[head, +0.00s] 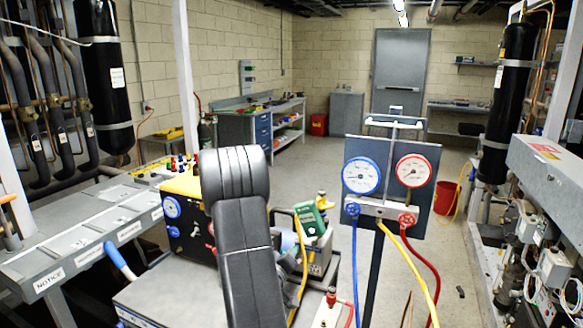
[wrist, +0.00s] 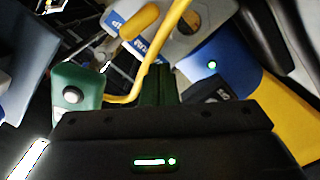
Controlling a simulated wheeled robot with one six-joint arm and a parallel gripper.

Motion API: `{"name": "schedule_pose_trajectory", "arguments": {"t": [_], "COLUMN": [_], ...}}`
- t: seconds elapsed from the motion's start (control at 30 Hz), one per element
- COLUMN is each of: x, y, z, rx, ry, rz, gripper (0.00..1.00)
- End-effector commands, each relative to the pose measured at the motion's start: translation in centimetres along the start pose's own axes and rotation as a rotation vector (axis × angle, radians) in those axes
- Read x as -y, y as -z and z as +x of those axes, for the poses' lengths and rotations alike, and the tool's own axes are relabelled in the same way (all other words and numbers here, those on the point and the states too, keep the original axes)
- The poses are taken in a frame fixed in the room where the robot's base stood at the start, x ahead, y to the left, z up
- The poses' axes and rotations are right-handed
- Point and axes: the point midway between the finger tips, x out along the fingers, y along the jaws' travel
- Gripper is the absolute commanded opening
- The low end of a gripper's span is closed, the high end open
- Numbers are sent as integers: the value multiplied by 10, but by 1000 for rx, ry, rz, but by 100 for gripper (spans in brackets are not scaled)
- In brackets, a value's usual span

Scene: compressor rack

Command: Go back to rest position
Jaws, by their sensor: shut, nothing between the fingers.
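My black arm rises in the middle of the head view and bends over the equipment cart (head: 165,300). It hides my gripper there. In the wrist view my gripper (wrist: 158,78) shows at the centre, its dark fingers together with nothing seen between them. A yellow hose (wrist: 172,25) curves close by the fingers. A green device with a round knob (wrist: 75,88) is to their left, and a blue housing with a green light (wrist: 218,66) is to their right.
A gauge board (head: 388,190) with blue and red gauges stands right of my arm, with hoses hanging below. A grey bench with a notice label (head: 85,240) is at left. Compressor equipment (head: 548,180) lines the right. Open floor (head: 325,155) lies behind, towards a grey door (head: 400,75).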

Motion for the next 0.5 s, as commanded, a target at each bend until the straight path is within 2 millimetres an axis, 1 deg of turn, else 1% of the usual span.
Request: {"name": "schedule_pose_trajectory", "arguments": {"t": [0.1, 0.3, 0.5], "x": [-4, -10, -14], "y": [7, 16, 20], "z": [0, -1, -1], "rx": [-1, 0, 0], "ry": [4, 12, 18], "rz": [114, 283, 383], "gripper": [0, 0, 0]}}
